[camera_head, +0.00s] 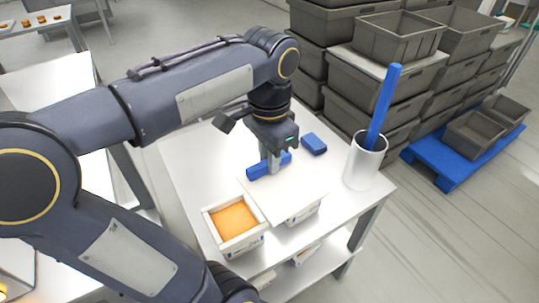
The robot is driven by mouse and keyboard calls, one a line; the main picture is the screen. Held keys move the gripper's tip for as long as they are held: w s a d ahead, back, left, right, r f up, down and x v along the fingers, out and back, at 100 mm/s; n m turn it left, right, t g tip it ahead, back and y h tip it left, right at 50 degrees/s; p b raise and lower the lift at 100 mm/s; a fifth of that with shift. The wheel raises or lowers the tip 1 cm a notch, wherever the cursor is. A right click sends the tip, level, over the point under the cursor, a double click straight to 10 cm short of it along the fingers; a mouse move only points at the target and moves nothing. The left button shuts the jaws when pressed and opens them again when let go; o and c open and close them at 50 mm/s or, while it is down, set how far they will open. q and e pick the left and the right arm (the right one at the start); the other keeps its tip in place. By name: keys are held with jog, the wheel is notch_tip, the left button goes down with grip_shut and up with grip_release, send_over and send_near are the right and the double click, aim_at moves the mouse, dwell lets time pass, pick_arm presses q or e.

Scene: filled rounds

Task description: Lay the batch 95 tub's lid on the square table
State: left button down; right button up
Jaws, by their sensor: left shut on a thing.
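My left gripper (271,163) points down over the white table (182,157), shut on a blue bar (257,171). The bar lies at the back edge of a flat white lid (287,191) and looks like its handle. The lid is over or just above a white tub (305,213); I cannot tell whether they touch. Another white tub (240,247) stands open at the front left, filled with orange stuff. The tub labels are too small to read, so I cannot tell which is batch 95. My right gripper is not in view.
A blue block (314,144) lies behind the lid. A white cylinder (364,167) holding a tall blue stick (384,105) stands at the right. Grey crates (372,88) are stacked behind, beside a blue pallet (447,174). The table's back left is clear.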

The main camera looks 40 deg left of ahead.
pick_arm(q)
jog(key=shift+r+p, duration=0.5)
jog(key=shift+r, duration=0.3)
jog(key=shift+f, duration=0.1)
